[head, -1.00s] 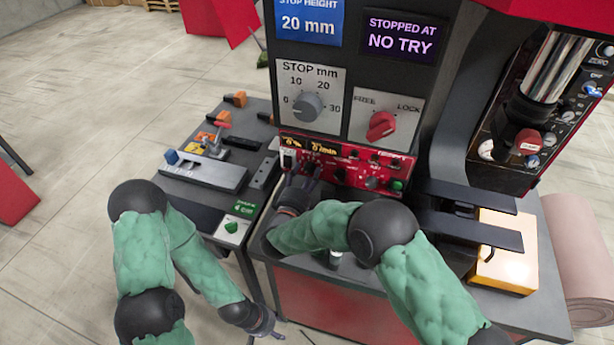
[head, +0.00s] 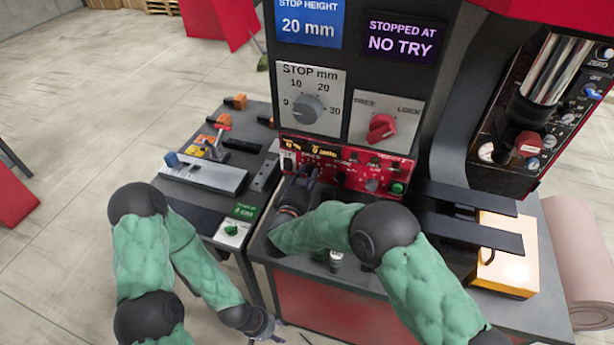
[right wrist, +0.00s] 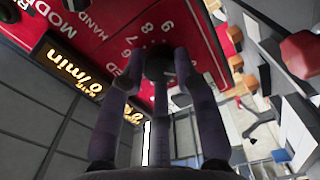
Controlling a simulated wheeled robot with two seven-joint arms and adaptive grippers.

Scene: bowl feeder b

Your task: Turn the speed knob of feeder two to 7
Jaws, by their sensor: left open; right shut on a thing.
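The red feeder control panel (head: 345,168) sits low on the machine front, with lit displays, small knobs and a green button. My right gripper (head: 307,176) reaches its left part. In the right wrist view my right gripper (right wrist: 159,66) is shut on a dark round speed knob (right wrist: 160,62), one finger on each side. White dial numbers such as 6, 7, 8 and 9 show upside down around the knob. The knob's pointer is hidden, so its setting cannot be read. My left gripper (head: 268,329) is open and empty, low in front of the bench.
Above the panel are a grey stop knob (head: 307,108) and a red FREE/LOCK knob (head: 381,127). Black plates (head: 465,215) over a glowing box jut out at right. A side table (head: 207,190) with fixtures and a green knob stands at left.

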